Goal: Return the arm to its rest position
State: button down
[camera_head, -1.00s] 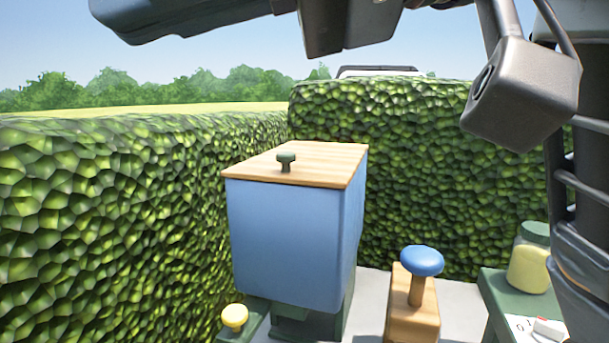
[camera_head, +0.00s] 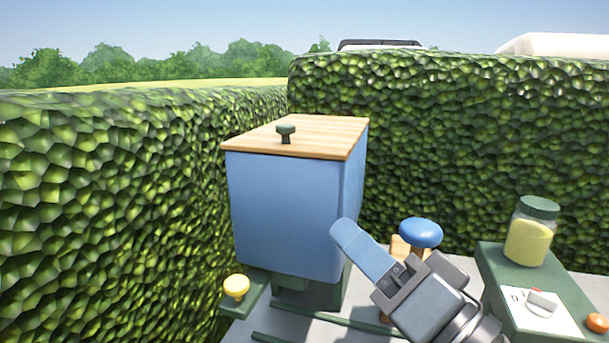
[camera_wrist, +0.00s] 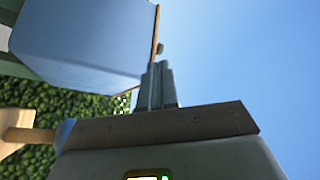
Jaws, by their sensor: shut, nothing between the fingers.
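My gripper (camera_head: 350,240) is in the lower middle of the head view, in front of the blue bin and the blue-topped post. It points up and to the left. Its fingers are together with nothing between them. In the wrist view the closed fingers (camera_wrist: 157,84) point up, and the blue bin (camera_wrist: 85,35) lies beyond them to the upper left, turned on its side in that view. In the head view the blue bin (camera_head: 285,210) stands upright with a wooden lid (camera_head: 310,135) and a dark green knob (camera_head: 285,132).
A blue-topped post (camera_head: 420,232) stands behind my gripper. A yellow knob (camera_head: 236,286) is at the bin's lower left. A green table (camera_head: 495,262) at right holds a jar (camera_head: 530,230), a white card (camera_head: 530,318) and an orange knob (camera_head: 597,323). Hedges (camera_head: 460,130) close the back and left.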

jog(key=s+d+f+m+h, duration=0.2)
jog(key=s+d+f+h, duration=0.35)
jog(key=f, duration=0.35)
jog(key=s+d+f+m+h, duration=0.1)
jog(key=s+d+f+h, duration=0.35)
jog(key=s+f, duration=0.35)
jog(key=s+d+f+n+g+h, duration=0.1)
jog(key=s+d+f+n, duration=0.1)
jog(key=s, duration=0.7)
jog(key=s+d+f+n+g+h, duration=0.1)
jog(key=s+d+f+n, duration=0.2)
jog(key=s, duration=0.7)
jog(key=shift+s+d+n+h, duration=0.3)
jog(key=shift+d+n+h, duration=0.1)
jog(key=shift+d, duration=0.2)
jog(key=shift+d, duration=0.1)
